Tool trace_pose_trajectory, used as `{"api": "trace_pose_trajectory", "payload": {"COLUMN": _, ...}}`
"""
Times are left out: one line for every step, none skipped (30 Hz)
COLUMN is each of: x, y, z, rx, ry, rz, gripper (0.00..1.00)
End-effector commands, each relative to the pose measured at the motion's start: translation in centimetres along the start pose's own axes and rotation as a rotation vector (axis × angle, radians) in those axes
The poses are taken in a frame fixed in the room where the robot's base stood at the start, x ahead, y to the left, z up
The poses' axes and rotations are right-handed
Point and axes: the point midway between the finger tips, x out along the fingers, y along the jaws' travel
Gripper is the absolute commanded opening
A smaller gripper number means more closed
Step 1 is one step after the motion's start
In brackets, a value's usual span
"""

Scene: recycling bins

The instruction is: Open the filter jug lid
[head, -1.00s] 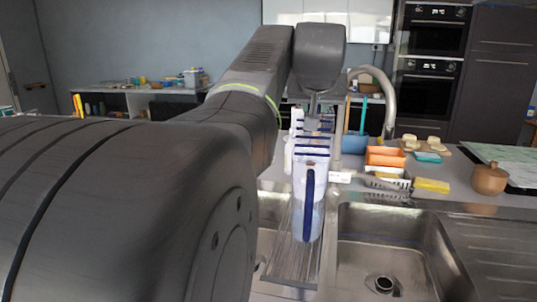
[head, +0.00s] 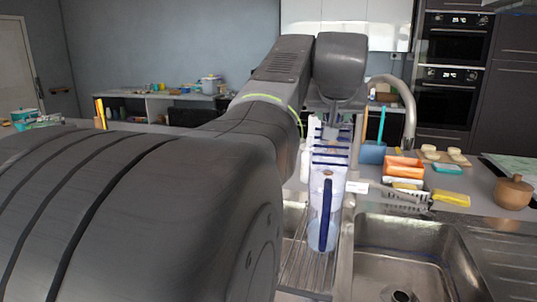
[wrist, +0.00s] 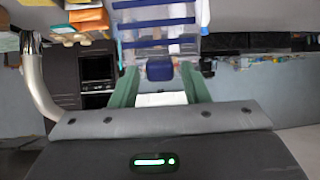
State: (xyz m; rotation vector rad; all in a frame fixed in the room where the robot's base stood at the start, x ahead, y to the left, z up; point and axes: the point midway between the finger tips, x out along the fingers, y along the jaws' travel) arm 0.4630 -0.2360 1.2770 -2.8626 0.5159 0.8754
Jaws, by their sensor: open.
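In the head view my wrist hides most of the gripper.
A curved tap (head: 408,105) rises behind the jug to the right. A blue caddy (head: 372,153), an orange box (head: 404,167), a yellow sponge (head: 451,197) and a wooden pot (head: 513,192) stand on the right counter. A steel sink basin (head: 400,250) lies right of the jug.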

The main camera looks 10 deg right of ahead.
Motion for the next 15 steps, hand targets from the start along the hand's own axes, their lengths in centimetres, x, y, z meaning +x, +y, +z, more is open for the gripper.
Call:
{"api": "trace_pose_trajectory", "payload": {"x": -0.2, "y": 0.0, "z": -0.3, "rx": 0.0, "ry": 0.0, "rz": 0.0, "gripper": 0.42}}
{"api": "trace_pose_trajectory", "payload": {"x": -0.3, "y": 0.0, "z": -0.5, "rx": 0.0, "ry": 0.0, "rz": 0.0, "gripper": 0.42}}
{"api": "trace_pose_trajectory", "payload": {"x": -0.5, "y": 0.0, "z": -0.7, "rx": 0.0, "ry": 0.0, "rz": 0.0, "gripper": 0.42}}
{"api": "trace_pose_trajectory", "payload": {"x": -0.6, "y": 0.0, "z": -0.9, "rx": 0.0, "ry": 0.0, "rz": 0.0, "gripper": 0.42}}
{"api": "trace_pose_trajectory", "payload": {"x": -0.8, "y": 0.0, "z": -1.2, "rx": 0.0, "ry": 0.0, "rz": 0.0, "gripper": 0.42}}
{"api": "trace_pose_trajectory", "payload": {"x": -1.0, "y": 0.0, "z": -1.5, "rx": 0.0, "ry": 0.0, "rz": 0.0, "gripper": 0.42}}
{"api": "trace_pose_trajectory", "payload": {"x": -1.1, "y": 0.0, "z": -1.7, "rx": 0.0, "ry": 0.0, "rz": 0.0, "gripper": 0.42}}
{"api": "trace_pose_trajectory", "payload": {"x": -1.3, "y": 0.0, "z": -1.9, "rx": 0.0, "ry": 0.0, "rz": 0.0, "gripper": 0.42}}
{"api": "trace_pose_trajectory", "payload": {"x": -1.4, "y": 0.0, "z": -2.1, "rx": 0.0, "ry": 0.001, "rz": 0.0, "gripper": 0.42}}
{"api": "trace_pose_trajectory", "payload": {"x": -1.6, "y": 0.0, "z": -2.4, "rx": 0.0, "ry": 0.001, "rz": 0.0, "gripper": 0.42}}
{"api": "trace_pose_trajectory", "payload": {"x": -1.7, "y": 0.0, "z": -2.5, "rx": 0.0, "ry": 0.001, "rz": 0.0, "gripper": 0.42}}
{"api": "trace_pose_trajectory", "payload": {"x": -1.9, "y": 0.0, "z": -2.8, "rx": 0.0, "ry": 0.001, "rz": 0.0, "gripper": 0.42}}
{"api": "trace_pose_trajectory", "payload": {"x": -2.0, "y": 0.0, "z": -3.0, "rx": 0.0, "ry": 0.001, "rz": 0.0, "gripper": 0.42}}
{"api": "trace_pose_trajectory", "payload": {"x": -2.2, "y": 0.0, "z": -3.2, "rx": 0.0, "ry": 0.001, "rz": 0.0, "gripper": 0.42}}
{"api": "trace_pose_trajectory", "payload": {"x": -2.3, "y": 0.0, "z": -3.5, "rx": 0.0, "ry": 0.001, "rz": 0.0, "gripper": 0.42}}
